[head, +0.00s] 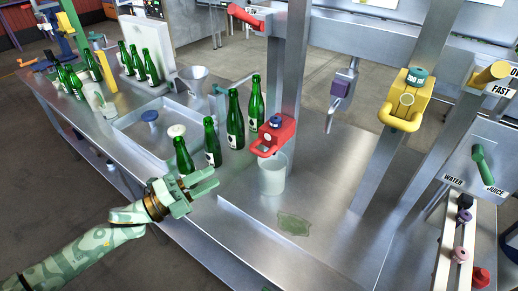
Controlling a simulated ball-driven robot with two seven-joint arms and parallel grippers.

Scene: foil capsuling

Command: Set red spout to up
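The red spout (277,137) is a red block on a steel post, with a blue knob on top and a looped red lever at its front. The lever looks roughly level or slightly lowered. A pale cup (272,178) stands right below it. My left gripper (210,180) is to the left of the cup and below the spout, close to the bench's front edge. Its two fingers look apart with nothing between them, and it touches neither spout nor cup. My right gripper does not show.
Several green bottles (235,120) stand left of the spout, near a sink (160,150). A yellow spout (405,103) is on another post to the right. A green puddle (293,224) lies on the bench. A red handle (245,17) sits higher up.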

